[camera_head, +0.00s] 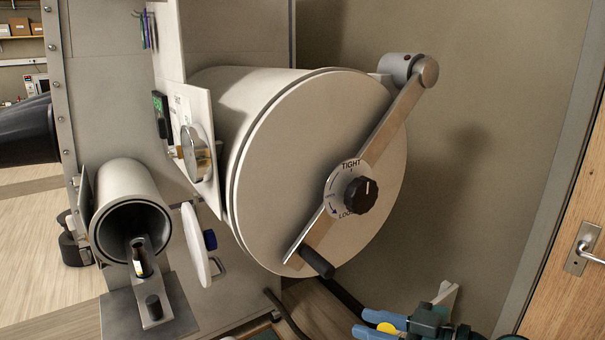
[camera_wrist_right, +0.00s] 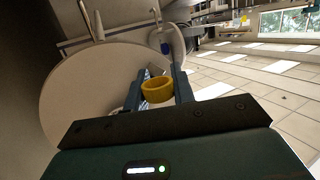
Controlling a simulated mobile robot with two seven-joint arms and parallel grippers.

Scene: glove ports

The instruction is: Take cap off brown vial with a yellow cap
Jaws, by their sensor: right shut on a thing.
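My right gripper (camera_head: 372,327) is at the bottom right of the head view. Its blue fingers are shut on a yellow cap (camera_head: 387,327). In the right wrist view the yellow cap (camera_wrist_right: 157,90) shows as a hollow ring between the fingertips (camera_wrist_right: 157,88), with no vial seen under it. A small brown vial (camera_head: 139,262) with a pale label stands upright on the metal tray (camera_head: 154,305) at the mouth of the small round port, well left of the right gripper. No yellow shows on its top. My left gripper is not in view.
The small port (camera_head: 118,190) is open, its white round door (camera_head: 195,244) swung to the right. The large port's door (camera_head: 318,165) is closed, with a long metal lever (camera_head: 375,128) across it. A wooden door (camera_head: 572,260) is at far right.

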